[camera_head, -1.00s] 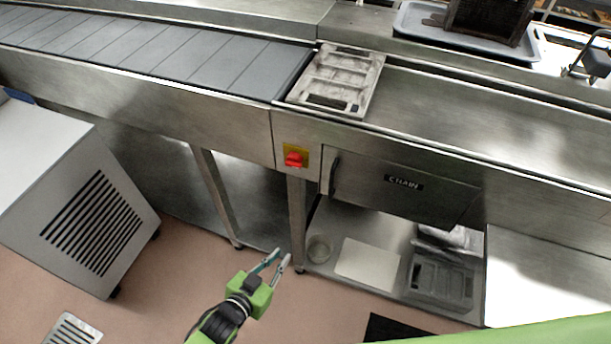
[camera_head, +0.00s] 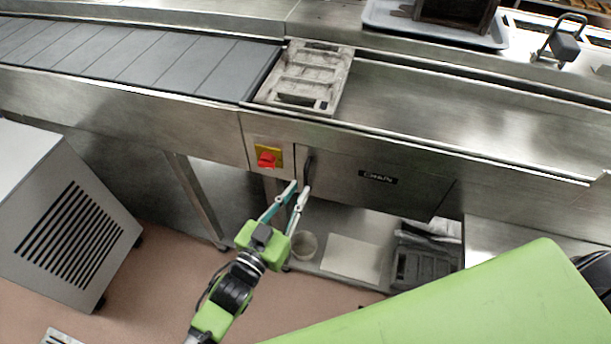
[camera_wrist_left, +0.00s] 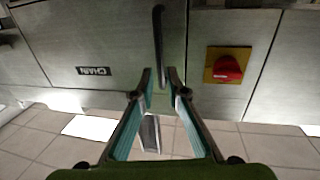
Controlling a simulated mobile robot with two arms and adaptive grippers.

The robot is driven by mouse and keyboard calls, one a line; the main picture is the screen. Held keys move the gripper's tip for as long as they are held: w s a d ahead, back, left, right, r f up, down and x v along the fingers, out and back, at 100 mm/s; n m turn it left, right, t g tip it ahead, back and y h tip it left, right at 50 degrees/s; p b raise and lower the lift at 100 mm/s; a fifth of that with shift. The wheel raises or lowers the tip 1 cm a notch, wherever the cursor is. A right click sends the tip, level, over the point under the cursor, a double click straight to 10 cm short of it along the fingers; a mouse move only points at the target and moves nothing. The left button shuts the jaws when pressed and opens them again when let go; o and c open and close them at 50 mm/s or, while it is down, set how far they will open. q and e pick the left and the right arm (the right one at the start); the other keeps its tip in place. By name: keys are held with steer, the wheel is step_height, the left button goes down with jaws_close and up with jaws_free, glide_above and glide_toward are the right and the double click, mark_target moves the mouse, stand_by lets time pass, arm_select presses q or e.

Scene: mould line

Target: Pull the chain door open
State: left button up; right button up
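The chain door (camera_head: 365,192) is a steel panel under the conveyor with a black "CHAIN" label (camera_head: 378,177). It looks shut. Its dark vertical handle (camera_head: 308,170) is at its left edge in the head view. In the left wrist view the handle (camera_wrist_left: 159,42) is at top centre, and the label (camera_wrist_left: 93,71) appears upside down. My left gripper (camera_head: 297,188) is just below the handle in the head view. In the left wrist view its fingers (camera_wrist_left: 158,78) are apart, with the handle's end between or just beyond the tips; contact cannot be told. My right gripper is out of view.
A red switch on a yellow plate (camera_head: 268,157) sits just left of the handle. A lower shelf holds a round container (camera_head: 305,246), a pale board (camera_head: 350,257) and a grey mould (camera_head: 424,270). A table leg (camera_head: 197,200) stands left of my gripper.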

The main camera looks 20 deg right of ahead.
mark_target(305, 181)
arm_select(q)
steer(key=x, duration=0.5)
jaws_close()
